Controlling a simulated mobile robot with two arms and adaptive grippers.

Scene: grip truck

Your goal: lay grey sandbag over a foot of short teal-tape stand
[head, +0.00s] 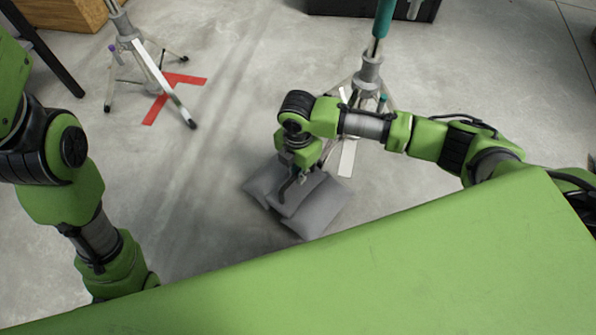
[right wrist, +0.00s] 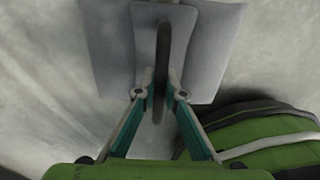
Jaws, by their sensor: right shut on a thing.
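The grey sandbag (head: 318,207) has two filled halves and a dark strap handle. My right gripper (head: 295,180) is over its middle, shut on the strap, which also shows between the fingers in the right wrist view (right wrist: 163,60). I cannot tell whether the sandbag touches the floor. The teal-tape stand (head: 382,22) stands just behind my right arm, with its teal band on the upright and a pale foot (head: 347,157) reaching toward the front, close to the sandbag. My right arm hides part of its base. My left arm is at the left; its gripper is out of view.
Another tripod stand (head: 140,50) stands at the upper left by a red floor mark (head: 172,97). A wooden box (head: 65,12) is at the top left and a dark case (head: 420,8) at the top. Open concrete floor lies between the stands.

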